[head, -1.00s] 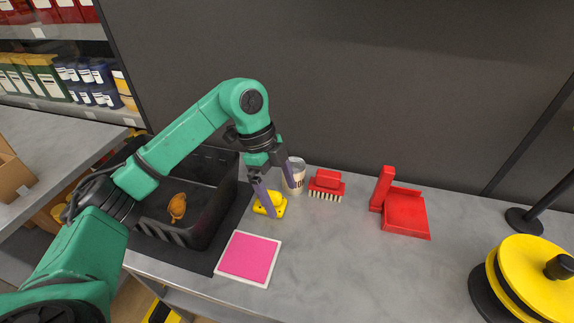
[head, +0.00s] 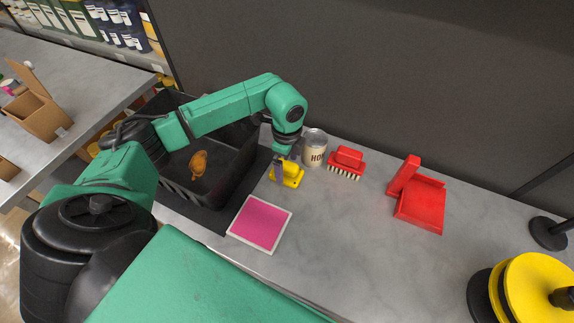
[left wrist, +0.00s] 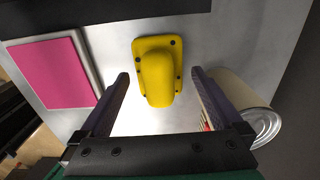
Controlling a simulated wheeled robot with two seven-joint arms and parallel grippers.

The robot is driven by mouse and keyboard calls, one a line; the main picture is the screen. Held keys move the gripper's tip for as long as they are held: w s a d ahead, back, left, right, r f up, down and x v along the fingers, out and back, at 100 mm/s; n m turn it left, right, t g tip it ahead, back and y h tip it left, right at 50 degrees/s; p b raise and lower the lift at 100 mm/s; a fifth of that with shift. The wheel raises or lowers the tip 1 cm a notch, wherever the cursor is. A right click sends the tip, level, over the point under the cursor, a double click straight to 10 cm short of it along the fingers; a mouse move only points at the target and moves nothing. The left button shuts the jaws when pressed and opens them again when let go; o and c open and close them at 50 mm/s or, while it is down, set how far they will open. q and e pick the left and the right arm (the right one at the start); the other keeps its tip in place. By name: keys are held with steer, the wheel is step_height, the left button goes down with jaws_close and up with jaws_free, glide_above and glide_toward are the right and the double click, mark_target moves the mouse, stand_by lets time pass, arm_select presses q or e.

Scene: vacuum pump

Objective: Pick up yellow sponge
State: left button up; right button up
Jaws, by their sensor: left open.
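The yellow sponge (head: 292,175) lies on the grey table, between the black crate and the can. It has a raised grip and dark dots at its corners. My left gripper (head: 285,171) is directly over it, pointing down and partly covering it. In the left wrist view the sponge (left wrist: 157,70) lies ahead of and between the two open fingers of the left gripper (left wrist: 158,84), with nothing held. Whether the fingertips reach down beside the sponge is hard to tell. My right gripper is not in view.
A can (head: 314,149) stands close right of the left gripper. A red brush (head: 347,161) and red dustpan (head: 421,203) lie farther right. A pink pad (head: 260,223) is in front. The black crate (head: 235,165) on the left holds an orange item (head: 198,165).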

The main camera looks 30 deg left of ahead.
arm_select(q)
steer(key=shift+s+f, duration=0.1)
steer(key=shift+f, duration=0.4)
steer(key=c, duration=1.2)
steer(key=shift+c, duration=0.2)
step_height(320, 180, up, 13)
steer(key=b, duration=0.4)
step_height(320, 180, up, 7)
steer(key=p, duration=0.2)
glide_above(287, 163)
steer(key=shift+s, duration=0.15)
